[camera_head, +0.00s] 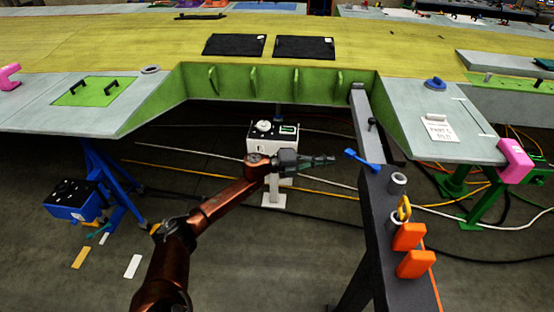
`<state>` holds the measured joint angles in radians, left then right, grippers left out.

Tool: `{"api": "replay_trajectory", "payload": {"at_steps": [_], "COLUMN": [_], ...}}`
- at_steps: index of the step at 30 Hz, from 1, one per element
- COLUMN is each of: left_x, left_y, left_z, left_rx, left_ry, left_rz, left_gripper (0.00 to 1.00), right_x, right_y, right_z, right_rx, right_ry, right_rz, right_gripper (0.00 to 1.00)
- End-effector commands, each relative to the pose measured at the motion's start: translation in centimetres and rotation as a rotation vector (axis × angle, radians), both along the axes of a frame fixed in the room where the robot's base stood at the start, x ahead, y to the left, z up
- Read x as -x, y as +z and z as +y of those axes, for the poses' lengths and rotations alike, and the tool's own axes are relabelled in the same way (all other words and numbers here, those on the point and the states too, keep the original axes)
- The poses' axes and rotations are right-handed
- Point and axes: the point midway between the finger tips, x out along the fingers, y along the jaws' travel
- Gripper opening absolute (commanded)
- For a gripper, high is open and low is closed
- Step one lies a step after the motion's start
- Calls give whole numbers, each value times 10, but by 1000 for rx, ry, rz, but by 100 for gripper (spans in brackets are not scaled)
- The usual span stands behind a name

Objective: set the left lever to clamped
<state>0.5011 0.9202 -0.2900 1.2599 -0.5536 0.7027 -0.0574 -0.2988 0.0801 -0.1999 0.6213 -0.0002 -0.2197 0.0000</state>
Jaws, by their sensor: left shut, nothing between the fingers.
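A blue lever (361,159) sticks out to the left from the upper end of the dark grey beam (378,205), right of centre. My left gripper (332,160) is shut and empty, just left of the lever's free end, with a small gap that looks clear. It points right, toward the lever. No marking shows which position counts as clamped. My right gripper is not in view.
The beam also carries a grey cylinder (397,184), a yellow loop (404,208) and two orange blocks (409,236). A white box (262,134) on a stand is behind my left arm. Pink clamps (515,160) (9,77) grip the wing panels. Cables cross the floor.

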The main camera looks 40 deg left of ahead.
Motion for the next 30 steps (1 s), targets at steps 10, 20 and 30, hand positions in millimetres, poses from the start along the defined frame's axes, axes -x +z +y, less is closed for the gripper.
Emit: {"api": "replay_trajectory", "payload": {"at_steps": [10,20,30], "left_x": [55,102,120], "left_y": [-3,-3,-3], "left_z": [65,119,139], "left_rx": [-3,-3,-2], "left_ry": [0,0,-3], "left_rz": [3,4,1], "left_gripper": [0,0,0], "right_x": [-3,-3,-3], "right_y": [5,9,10], "right_z": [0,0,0], "right_rx": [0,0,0], "right_ry": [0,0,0], "right_rz": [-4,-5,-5], "right_gripper": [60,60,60]}}
